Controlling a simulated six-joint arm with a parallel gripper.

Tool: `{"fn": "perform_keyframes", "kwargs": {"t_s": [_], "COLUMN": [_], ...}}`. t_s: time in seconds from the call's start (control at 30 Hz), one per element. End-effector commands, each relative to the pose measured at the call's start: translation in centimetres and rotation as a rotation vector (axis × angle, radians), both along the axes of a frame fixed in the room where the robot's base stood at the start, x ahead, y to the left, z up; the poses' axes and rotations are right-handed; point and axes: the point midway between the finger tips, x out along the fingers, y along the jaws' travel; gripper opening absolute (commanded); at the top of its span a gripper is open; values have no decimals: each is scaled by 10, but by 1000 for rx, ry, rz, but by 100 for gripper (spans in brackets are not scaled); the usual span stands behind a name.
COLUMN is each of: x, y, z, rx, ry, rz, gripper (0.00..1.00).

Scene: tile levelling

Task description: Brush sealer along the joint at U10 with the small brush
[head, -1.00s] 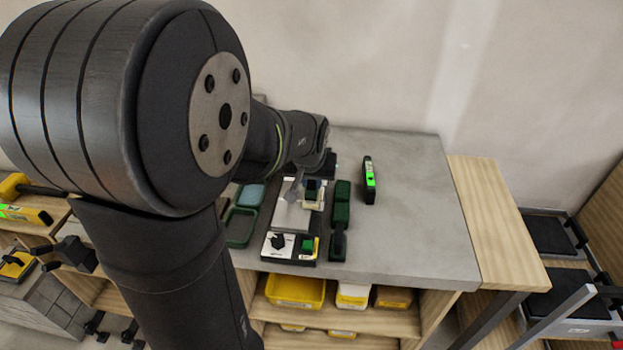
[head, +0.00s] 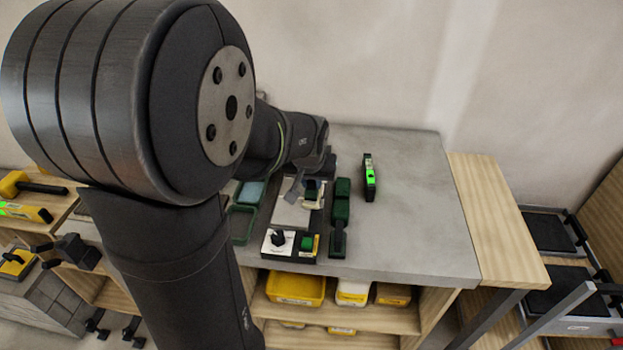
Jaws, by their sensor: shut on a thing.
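My gripper (head: 301,176) is at the far end of my arm, over the back part of a pale plate (head: 291,214) on the grey bench. It is small and partly hidden by my wrist. It is shut on a small grey thing (head: 292,190) that slants down over the plate; I cannot tell from this view whether this is the small brush. Whether it touches the plate is unclear. A dark block with a cream base (head: 312,203) stands just right of it. No U10 label or joint is legible.
A control panel with a black knob and green button (head: 290,243) is at the plate's front. Green trays (head: 241,226) lie left, dark green holders (head: 340,212) right. A tool with a bright green display (head: 370,178) stands farther right. The bench's right side (head: 425,215) is clear.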

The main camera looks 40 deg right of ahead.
Motion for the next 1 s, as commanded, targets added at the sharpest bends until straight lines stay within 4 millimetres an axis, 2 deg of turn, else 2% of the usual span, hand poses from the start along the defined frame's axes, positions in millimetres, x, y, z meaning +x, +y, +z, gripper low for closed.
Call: {"fn": "perform_keyframes", "kwargs": {"t_s": [1.0], "x": [32], "y": [32], "z": [0], "rx": [-1], "ry": [0], "rz": [1], "gripper": [0]}}
